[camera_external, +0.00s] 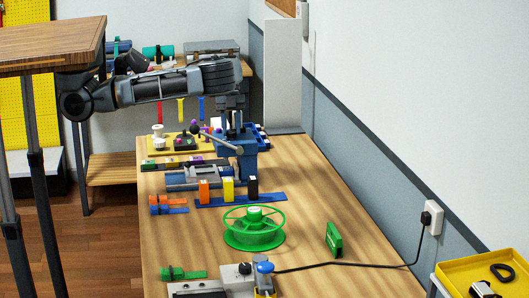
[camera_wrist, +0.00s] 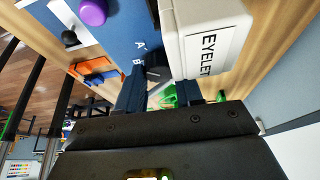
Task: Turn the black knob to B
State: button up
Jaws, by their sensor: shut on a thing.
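My gripper (camera_wrist: 160,88) is shut on a dark knob (camera_wrist: 157,73), seen between the two fingers in the wrist view. The fingers hide part of this black knob, and its pointer cannot be read. It sits on a blue panel (camera_wrist: 115,35) with white letters A and B beside it. The letter B is nearer to the fingers than A. In the external view my gripper (camera_external: 234,124) points down over a blue box (camera_external: 246,160) on the bench, and the knob cannot be made out there.
A white box marked EYELET (camera_wrist: 208,40) stands close beside the fingers. A purple knob (camera_wrist: 92,12) and a small black knob (camera_wrist: 70,38) are nearby. On the bench (camera_external: 330,200) are a green reel (camera_external: 254,238), coloured blocks on a blue strip (camera_external: 275,197) and a black cable (camera_external: 345,265).

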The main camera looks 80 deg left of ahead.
jog(key=n+t+b, duration=0.1)
jog(key=n, duration=0.1)
jog(key=n+b, duration=0.1)
jog(key=n, duration=0.1)
jog(key=shift+s+f+n+t, duration=0.1)
jog(key=shift+n+t, duration=0.2)
jog(key=shift+t, duration=0.1)
jog(key=shift+n+t+y+b, duration=0.4)
jog(key=shift+n+t+b, duration=0.2)
jog(key=shift+n+b, duration=0.7)
jog(key=shift+s+n, duration=0.1)
jog(key=shift+n, duration=0.4)
jog(key=o, duration=1)
jog(key=shift+o, duration=0.2)
jog(key=v, duration=0.8)
jog(key=shift+d, duration=0.15)
